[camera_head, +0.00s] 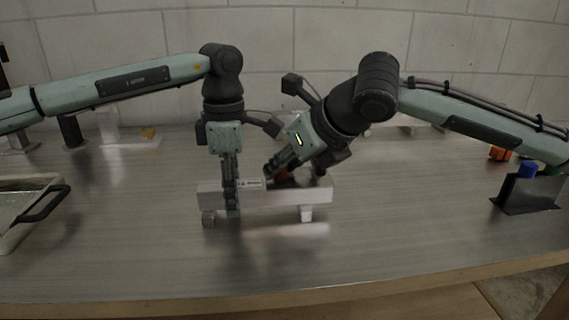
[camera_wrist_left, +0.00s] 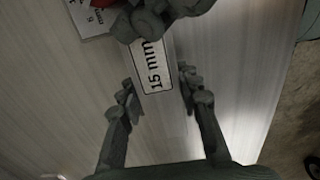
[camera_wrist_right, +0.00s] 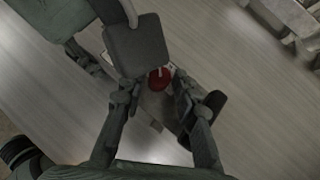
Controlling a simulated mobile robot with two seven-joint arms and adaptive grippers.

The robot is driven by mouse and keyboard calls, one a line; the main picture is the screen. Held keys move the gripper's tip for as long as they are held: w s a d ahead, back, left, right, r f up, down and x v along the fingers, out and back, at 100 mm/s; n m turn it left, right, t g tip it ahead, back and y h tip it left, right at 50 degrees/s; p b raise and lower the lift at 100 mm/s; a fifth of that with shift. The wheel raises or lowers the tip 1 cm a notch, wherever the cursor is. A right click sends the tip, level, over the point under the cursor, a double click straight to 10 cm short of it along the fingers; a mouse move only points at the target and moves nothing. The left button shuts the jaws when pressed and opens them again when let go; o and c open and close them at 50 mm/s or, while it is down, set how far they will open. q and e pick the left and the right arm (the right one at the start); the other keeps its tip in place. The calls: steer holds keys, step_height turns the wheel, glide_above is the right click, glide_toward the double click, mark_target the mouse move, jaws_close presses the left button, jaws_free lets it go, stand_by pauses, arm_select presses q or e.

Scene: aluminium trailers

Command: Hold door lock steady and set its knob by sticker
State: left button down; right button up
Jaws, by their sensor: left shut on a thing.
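The door lock (camera_head: 275,197) is a pale metal bar standing on small feet on the table. My left gripper (camera_head: 230,206) points down and is shut on the lock's left part. In the left wrist view the sticker (camera_wrist_left: 153,68) on the lock reads "15 mm". The red knob (camera_wrist_right: 158,79) shows in the right wrist view, with a pale mark at its top. My right gripper (camera_wrist_right: 153,101) is tilted over the lock, its fingers apart on either side of the knob, with gaps visible. In the head view the right gripper partly hides the knob (camera_head: 282,175).
A white tray with a dark handle (camera_head: 42,205) is at the left edge. A black holder (camera_head: 528,193) with a blue item stands at the right, near an orange block (camera_head: 499,153). The table in front of the lock is clear.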

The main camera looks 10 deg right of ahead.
jaws_close()
steer(key=shift+m, duration=0.3)
steer(key=m+h, duration=0.1)
steer(key=m+t+h, duration=0.1)
steer(key=m, duration=0.1)
steer(key=shift+s+a+h, duration=0.1)
steer(key=shift+a+h, duration=0.25)
steer(key=shift+h, duration=0.05)
steer(key=m+h, duration=0.1)
steer(key=m, duration=0.1)
steer(key=m+h, duration=0.2)
steer(key=m, duration=0.1)
steer(key=shift+a+h, duration=0.15)
steer(key=shift+h, duration=0.15)
steer(key=shift+o, duration=2.1)
jaws_free()
